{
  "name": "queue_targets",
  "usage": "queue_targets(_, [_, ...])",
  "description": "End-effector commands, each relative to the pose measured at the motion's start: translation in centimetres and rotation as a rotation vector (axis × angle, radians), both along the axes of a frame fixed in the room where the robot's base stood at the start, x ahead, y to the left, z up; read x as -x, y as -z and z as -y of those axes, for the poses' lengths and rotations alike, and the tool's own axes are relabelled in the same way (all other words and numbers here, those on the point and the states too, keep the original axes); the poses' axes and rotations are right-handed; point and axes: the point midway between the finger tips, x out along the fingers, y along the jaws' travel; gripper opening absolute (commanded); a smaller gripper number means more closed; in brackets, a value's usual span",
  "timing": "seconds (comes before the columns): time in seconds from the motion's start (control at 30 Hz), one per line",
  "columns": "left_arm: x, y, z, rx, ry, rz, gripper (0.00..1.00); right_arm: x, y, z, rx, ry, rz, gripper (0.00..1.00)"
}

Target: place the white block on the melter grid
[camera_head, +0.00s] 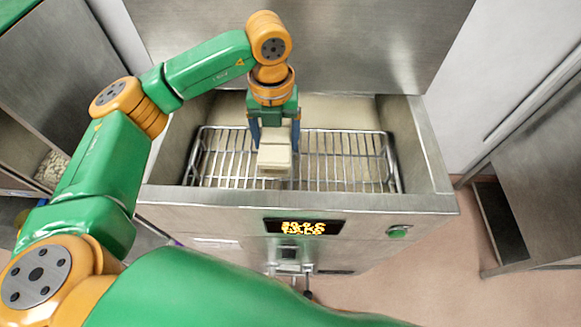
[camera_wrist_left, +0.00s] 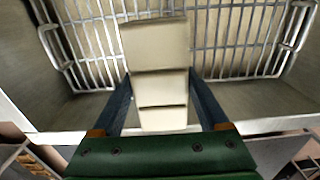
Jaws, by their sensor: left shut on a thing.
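The white block (camera_head: 274,158) is a pale cream slab with grooves across it. It is held over the melter grid (camera_head: 345,160), a wire rack set inside the metal tank. My left gripper (camera_head: 274,134) comes down from above and is shut on the block, a blue finger on either side. In the left wrist view the block (camera_wrist_left: 155,45) sits between the two blue fingers, with the bars of the grid (camera_wrist_left: 240,40) behind it. I cannot tell whether the block touches the bars. My right gripper is not in view.
The melter's steel walls (camera_head: 428,150) surround the grid, and a tall steel panel (camera_head: 350,45) stands behind it. The front has a lit display (camera_head: 304,227) and a green button (camera_head: 398,232). The grid is bare on both sides of the block.

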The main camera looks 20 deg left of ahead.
Motion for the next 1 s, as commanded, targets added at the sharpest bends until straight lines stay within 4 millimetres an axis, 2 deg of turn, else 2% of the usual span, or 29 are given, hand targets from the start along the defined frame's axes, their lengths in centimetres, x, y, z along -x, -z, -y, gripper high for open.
queue_targets(0.2, [0.1, 4.8, 0.0, -0.001, 0.001, -0.005, 0.0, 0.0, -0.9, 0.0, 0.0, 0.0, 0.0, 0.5])
queue_targets(0.5, [0.0, 9.8, 0.0, 0.001, 0.0, -0.002, 0.0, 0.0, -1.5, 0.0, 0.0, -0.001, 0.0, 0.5])
queue_targets(0.83, [0.0, 10.4, 0.0, 0.001, 0.001, 0.001, 0.0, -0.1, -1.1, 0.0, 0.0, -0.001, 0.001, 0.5])
queue_targets(0.87, [0.0, 10.5, 0.0, 0.0, 0.001, 0.0, 0.8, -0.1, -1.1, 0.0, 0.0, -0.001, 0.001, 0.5])
queue_targets(0.93, [0.0, 10.4, 0.0, 0.0, 0.001, 0.0, 0.99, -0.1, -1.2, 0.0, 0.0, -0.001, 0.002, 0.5])
queue_targets(1.0, [0.0, 10.3, 0.0, 0.0, 0.001, 0.0, 1.0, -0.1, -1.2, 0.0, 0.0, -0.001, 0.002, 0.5])
